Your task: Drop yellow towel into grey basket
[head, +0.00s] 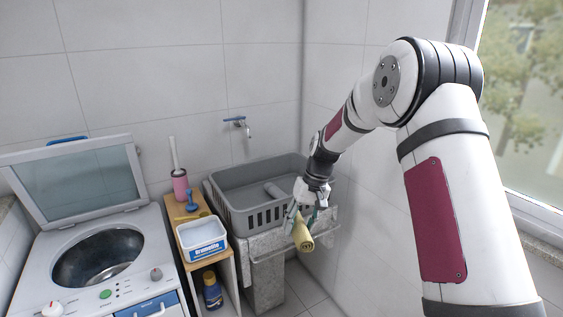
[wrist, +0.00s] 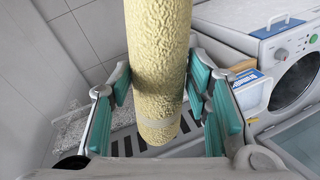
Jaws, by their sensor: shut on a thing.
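The yellow towel (head: 302,236) is a rolled cylinder that hangs tilted from my gripper (head: 306,205) at the front right corner of the grey basket. In the wrist view, the towel (wrist: 158,60) runs between the teal finger pads of my gripper (wrist: 158,100), which is shut on it. The grey basket (head: 264,217) has a slotted front wall and sits on the stone sink. The towel is in front of the basket's rim, outside its opening as seen here. The slotted basket wall (wrist: 120,145) partly shows behind the towel in the wrist view.
Left of the basket, a wooden stand (head: 181,212) holds a white box (head: 202,240) and a pink brush holder (head: 180,186). An open-lidded washing machine (head: 100,262) stands further left.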

